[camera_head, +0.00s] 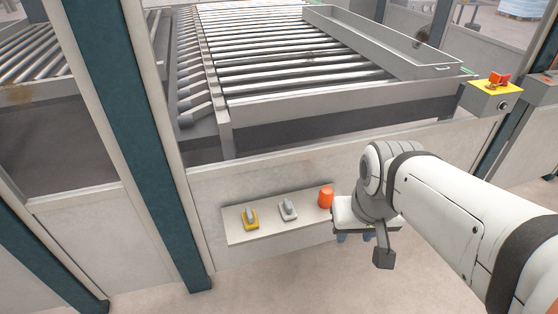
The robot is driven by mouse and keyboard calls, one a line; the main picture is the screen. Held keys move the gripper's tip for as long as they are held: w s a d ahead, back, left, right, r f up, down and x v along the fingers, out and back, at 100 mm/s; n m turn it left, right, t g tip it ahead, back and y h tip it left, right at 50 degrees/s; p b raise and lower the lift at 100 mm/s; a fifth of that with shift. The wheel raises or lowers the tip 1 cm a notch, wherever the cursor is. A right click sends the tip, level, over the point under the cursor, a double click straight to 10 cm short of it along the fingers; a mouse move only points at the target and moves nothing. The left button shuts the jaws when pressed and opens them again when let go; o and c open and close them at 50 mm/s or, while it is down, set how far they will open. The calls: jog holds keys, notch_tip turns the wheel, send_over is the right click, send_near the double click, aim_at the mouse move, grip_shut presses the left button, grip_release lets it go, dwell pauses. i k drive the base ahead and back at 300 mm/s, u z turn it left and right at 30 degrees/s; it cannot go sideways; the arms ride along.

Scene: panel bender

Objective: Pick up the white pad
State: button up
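The white pad (288,214) lies on a narrow pale shelf (270,228) on the front of the machine, with a grey handle-like piece on top. A yellow pad (250,222) of similar shape is to its left. An orange cup-like object (325,197) is to its right. My gripper (355,238) is at the right end of the shelf, right of the white pad and apart from it. Two small bluish fingertips show below its white body, spaced apart, with nothing visible between them. My arm hides the right end of the shelf.
A roller conveyor (290,65) with a long metal tray (385,45) is above and behind the shelf. A dark teal post (135,140) stands to the left. The floor (250,285) in front looks clear.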

aim_at(288, 213)
jog(key=z, duration=0.1)
jog(key=i, duration=0.95)
jog(key=u, duration=0.05)
